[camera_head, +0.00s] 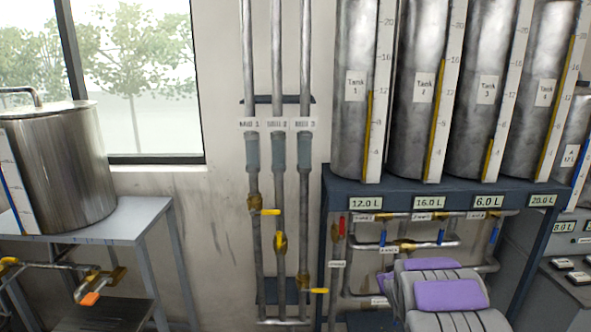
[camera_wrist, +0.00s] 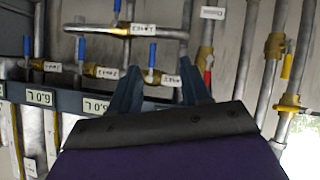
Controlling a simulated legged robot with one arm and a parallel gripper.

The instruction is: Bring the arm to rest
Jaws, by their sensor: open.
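My arm (camera_head: 443,294), grey with purple covers, reaches forward at the lower right of the head view, in front of the pipes under the tank stand. Its gripper end is hidden there. In the wrist view, where the scene appears upside down, my gripper (camera_wrist: 157,76) shows two dark blue-grey fingers spread apart. Nothing is seen between them except pipework and wall behind. The fingers point toward small pipes with blue-handled valves (camera_wrist: 152,58). I cannot tell how far the fingertips are from the pipes.
A dark blue stand (camera_head: 440,192) carries several metal tanks (camera_head: 417,100) with level gauges and litre displays. Three vertical pipes (camera_head: 278,200) with yellow-handled valves run along the wall to its left. A steel vat (camera_head: 60,170) sits on a table (camera_head: 110,222) at far left. Bare wall lies between.

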